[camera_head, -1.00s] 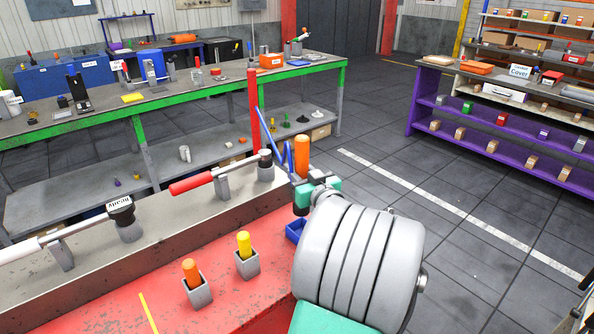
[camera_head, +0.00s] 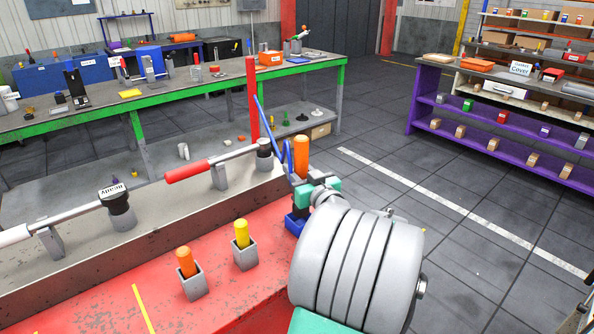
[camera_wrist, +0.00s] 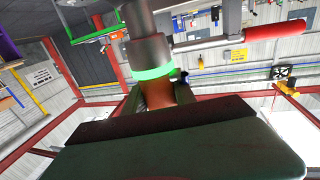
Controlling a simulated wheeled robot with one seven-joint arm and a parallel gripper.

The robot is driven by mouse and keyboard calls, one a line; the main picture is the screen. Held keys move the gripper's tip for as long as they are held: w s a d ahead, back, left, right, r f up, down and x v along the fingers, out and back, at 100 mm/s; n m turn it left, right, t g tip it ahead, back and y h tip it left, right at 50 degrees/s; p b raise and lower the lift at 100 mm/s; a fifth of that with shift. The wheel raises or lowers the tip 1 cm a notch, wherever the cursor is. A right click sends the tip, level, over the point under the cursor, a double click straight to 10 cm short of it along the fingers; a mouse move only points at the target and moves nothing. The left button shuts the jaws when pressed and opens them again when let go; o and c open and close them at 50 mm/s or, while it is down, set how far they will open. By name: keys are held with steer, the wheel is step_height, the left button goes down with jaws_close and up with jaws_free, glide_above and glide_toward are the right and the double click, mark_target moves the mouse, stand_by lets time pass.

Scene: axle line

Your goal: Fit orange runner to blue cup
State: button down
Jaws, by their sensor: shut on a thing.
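My gripper (camera_head: 315,188) is shut on the orange runner (camera_head: 301,155), which stands upright above the teal fingers in the head view. The wrist view shows an orange part (camera_wrist: 158,94) between the fingers, against a grey collar with a glowing green ring; its far end is hidden. A small blue block-like thing (camera_head: 294,223), perhaps the blue cup, shows just below my gripper at the red table's edge. Its opening is hidden, and I cannot tell whether the runner touches it.
On the red table (camera_head: 215,315) stand two grey sockets, one with an orange peg (camera_head: 185,262) and one with a yellow peg (camera_head: 241,233). A red-handled lever (camera_head: 187,172) and a white-handled lever (camera_head: 15,235) lie behind. A red post (camera_head: 253,100) rises near my gripper.

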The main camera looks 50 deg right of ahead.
steer(key=shift+f+b, duration=2.75)
steer(key=shift+b, duration=0.65)
steer(key=c, duration=0.9)
jaws_free()
steer(key=shift+c, duration=0.2)
steer(key=shift+s+f, duration=0.1)
steer(key=shift+f, duration=0.1)
steer(key=b+v, duration=0.1)
steer(key=v, duration=0.6)
steer(key=shift+s+a, duration=0.15)
steer(key=shift+s, duration=0.15)
steer(key=shift+r, duration=0.1)
